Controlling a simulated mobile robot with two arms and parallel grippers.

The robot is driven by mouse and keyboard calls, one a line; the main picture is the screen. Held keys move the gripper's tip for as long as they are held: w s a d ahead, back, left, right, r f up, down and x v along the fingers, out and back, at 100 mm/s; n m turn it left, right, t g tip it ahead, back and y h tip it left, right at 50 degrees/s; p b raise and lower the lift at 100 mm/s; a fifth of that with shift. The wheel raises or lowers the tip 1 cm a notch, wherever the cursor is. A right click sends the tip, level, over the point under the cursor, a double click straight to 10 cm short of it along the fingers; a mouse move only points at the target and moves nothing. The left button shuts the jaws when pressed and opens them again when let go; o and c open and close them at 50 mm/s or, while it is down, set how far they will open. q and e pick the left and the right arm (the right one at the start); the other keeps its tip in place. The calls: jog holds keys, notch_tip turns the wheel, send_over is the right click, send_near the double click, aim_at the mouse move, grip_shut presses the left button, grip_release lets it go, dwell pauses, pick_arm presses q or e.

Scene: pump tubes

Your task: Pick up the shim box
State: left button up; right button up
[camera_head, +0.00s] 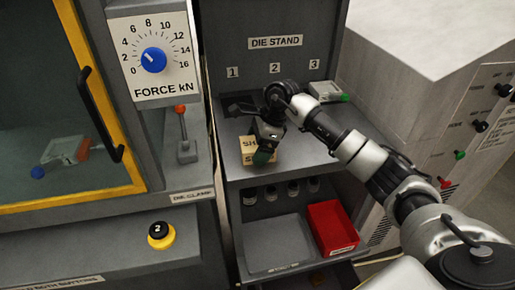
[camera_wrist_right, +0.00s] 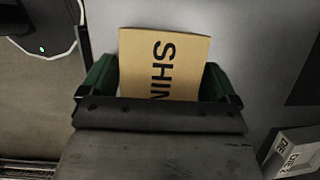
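The shim box (camera_head: 247,150), a tan box with black lettering, rests on the die stand's upper shelf, partly hidden by my right gripper. My right gripper (camera_head: 264,153) points down over the box from the right. In the right wrist view, the box (camera_wrist_right: 165,60) shows between the two green fingertips (camera_wrist_right: 158,82), its lower part hidden behind the gripper body. The fingers are spread apart, one on each side of the box. I cannot tell whether they touch it. My left gripper is in neither view.
The die stand (camera_head: 275,60) has a back panel marked 1, 2 and 3. A grey block with a green end (camera_head: 326,91) sits under 3. Below are a grey tray (camera_head: 275,245) and a red bin (camera_head: 332,226). A press with a yellow-framed door (camera_head: 75,195) stands at left.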

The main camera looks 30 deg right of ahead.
jog(key=c, duration=0.9)
jog(key=shift+o, duration=0.2)
jog(key=shift+r, duration=0.15)
